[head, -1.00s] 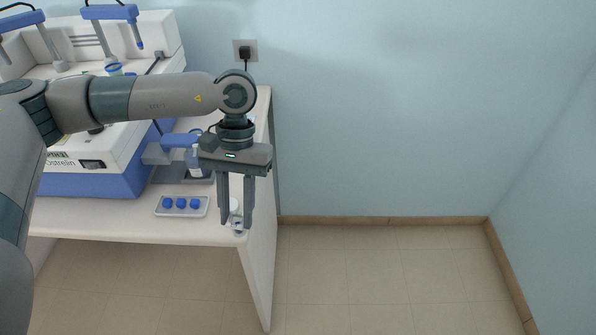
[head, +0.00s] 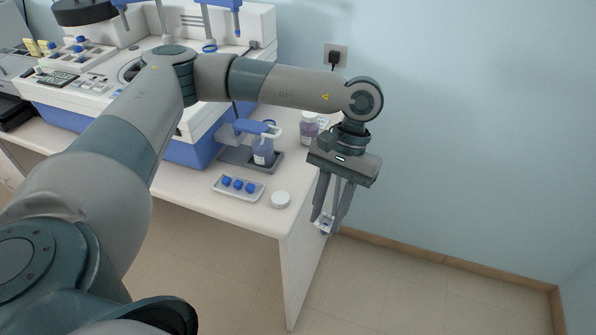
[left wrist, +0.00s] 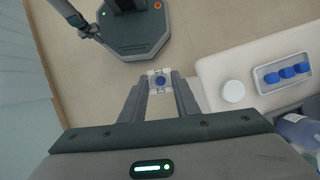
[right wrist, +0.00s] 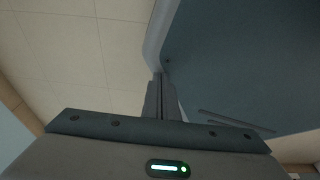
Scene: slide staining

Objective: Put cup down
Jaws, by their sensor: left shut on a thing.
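My left gripper (head: 327,222) points down and is shut on a small whitish cup (head: 323,225) with a blue middle. In the left wrist view the cup (left wrist: 160,80) sits between the two fingertips, seen from above against the floor. It is held clear of the table, off its right end in the head view. My right gripper shows only in the right wrist view (right wrist: 161,80); its fingers are together with nothing visible between them.
On the white table (head: 230,207) stand a tray (head: 240,195) with several blue-capped pieces, a round white lid-like disc (head: 280,200), a bottle in a holder (head: 263,152) and another bottle (head: 309,128). Bare tabletop lies around the disc. A blue-white machine (head: 190,150) stands behind.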

